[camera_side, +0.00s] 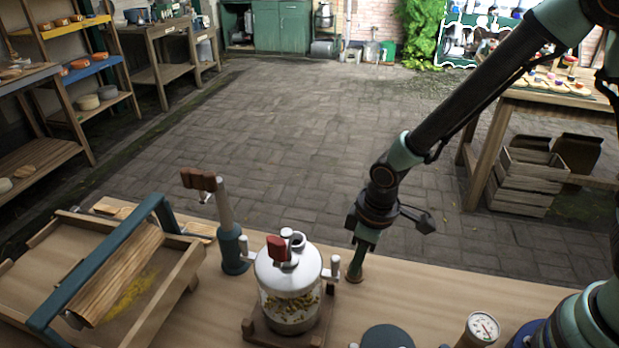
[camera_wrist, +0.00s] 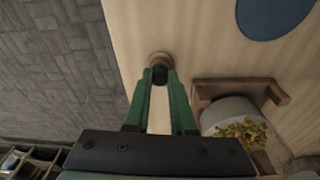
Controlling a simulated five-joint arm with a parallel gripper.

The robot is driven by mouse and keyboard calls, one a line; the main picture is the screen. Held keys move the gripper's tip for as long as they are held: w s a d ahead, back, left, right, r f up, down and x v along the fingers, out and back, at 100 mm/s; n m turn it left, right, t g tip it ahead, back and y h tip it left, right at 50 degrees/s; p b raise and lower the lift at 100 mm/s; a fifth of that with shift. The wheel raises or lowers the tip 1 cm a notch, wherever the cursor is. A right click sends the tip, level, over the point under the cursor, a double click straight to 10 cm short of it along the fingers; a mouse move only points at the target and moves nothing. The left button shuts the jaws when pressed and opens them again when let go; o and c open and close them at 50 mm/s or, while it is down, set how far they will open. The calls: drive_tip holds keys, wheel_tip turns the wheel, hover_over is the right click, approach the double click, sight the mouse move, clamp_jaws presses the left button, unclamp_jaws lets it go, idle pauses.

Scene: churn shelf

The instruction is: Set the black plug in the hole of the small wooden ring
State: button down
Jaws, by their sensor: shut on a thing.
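My gripper (camera_side: 358,258) points down at the bench edge, to the right of the white churn. In the wrist view my gripper (camera_wrist: 160,78) is shut on the black plug (camera_wrist: 160,74), a small dark piece between the green fingertips. The small wooden ring (camera_wrist: 159,56) is brown and lies on the bench at the fingertips, partly covered by the plug and fingers. In the side view the ring (camera_side: 354,275) is right under the fingertips. The plug is hidden by the fingers there. I cannot tell whether the plug is in the hole or just above it.
The white churn (camera_side: 289,272) with a red handle stands on a wooden base close left of my gripper. A blue-grey disc (camera_side: 387,338) and a dial gauge (camera_side: 483,327) are nearer the front. A wooden tray (camera_side: 160,318) is at left. The paved floor lies beyond the bench edge.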

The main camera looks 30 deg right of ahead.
drive_tip(key=c, duration=0.7)
unclamp_jaws()
drive_tip(key=c, duration=0.4)
drive_tip(key=shift+o, duration=0.2)
wheel_tip(320, 180, up, 7)
drive_tip(key=shift+s+d, duration=0.15)
drive_tip(key=shift+s, duration=0.3)
drive_tip(key=shift+r, duration=0.1)
drive_tip(key=s+d+r+m+t, duration=0.4)
drive_tip(key=d+r+m, duration=0.3)
drive_tip(key=d+r, duration=0.7)
drive_tip(key=shift+s+d+r+h, duration=0.2)
drive_tip(key=shift+d+r+h, duration=0.1)
drive_tip(key=shift+r, duration=0.35)
